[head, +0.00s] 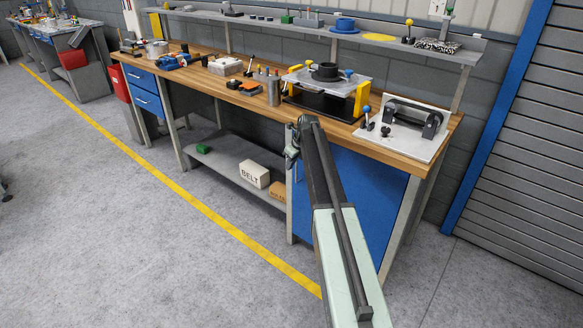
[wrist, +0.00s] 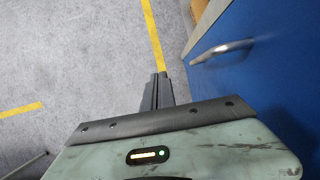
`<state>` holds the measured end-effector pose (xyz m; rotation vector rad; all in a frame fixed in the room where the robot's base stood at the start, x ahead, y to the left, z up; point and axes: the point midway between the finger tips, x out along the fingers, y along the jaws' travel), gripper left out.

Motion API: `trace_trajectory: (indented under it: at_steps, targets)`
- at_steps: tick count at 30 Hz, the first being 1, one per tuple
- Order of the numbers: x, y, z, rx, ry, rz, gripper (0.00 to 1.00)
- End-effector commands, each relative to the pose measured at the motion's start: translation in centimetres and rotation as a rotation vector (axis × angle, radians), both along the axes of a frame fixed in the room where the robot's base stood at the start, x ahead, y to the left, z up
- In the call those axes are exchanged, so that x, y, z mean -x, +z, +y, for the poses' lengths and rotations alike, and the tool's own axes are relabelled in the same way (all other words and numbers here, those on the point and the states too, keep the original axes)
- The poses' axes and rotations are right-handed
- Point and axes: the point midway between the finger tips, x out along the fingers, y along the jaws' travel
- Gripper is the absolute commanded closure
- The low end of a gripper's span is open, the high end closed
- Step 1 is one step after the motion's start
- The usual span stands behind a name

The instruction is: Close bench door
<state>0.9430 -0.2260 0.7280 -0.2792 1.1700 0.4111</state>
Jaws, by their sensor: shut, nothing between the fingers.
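The bench door is a blue panel (head: 370,190) under the right end of the wooden bench. My arm crosses in front of it in the head view and hides part of it. In the wrist view the blue panel (wrist: 270,75) fills the right side and carries a silver bar handle (wrist: 222,50). How far the door stands open I cannot tell. My gripper (wrist: 157,80) is shut and empty, its fingers together to the left of the handle and apart from it. In the head view my gripper (head: 292,148) shows near the bench's front edge, left of most of the panel.
The wooden benchtop (head: 215,82) carries tools, a yellow-framed fixture (head: 362,98) and a white board with a roller (head: 405,130). A lower shelf (head: 220,155) holds a BELT box (head: 254,174). The floor (head: 120,230) in front is clear, with a yellow line (head: 190,198).

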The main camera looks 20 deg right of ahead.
Motion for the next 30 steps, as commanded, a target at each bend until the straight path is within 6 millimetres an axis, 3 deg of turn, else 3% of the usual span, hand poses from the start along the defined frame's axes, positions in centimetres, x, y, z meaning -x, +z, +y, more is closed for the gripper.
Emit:
trace_trajectory:
  at_steps: [14,23,30]
  targets:
    - [0.5,0.0,-1.2,0.0,-0.014,0.0,1.0]
    - [3.3,-0.1,1.0,-0.001,-0.011,0.001,1.0]
    - [4.9,6.3,1.9,0.0,-0.01,0.001,1.0]
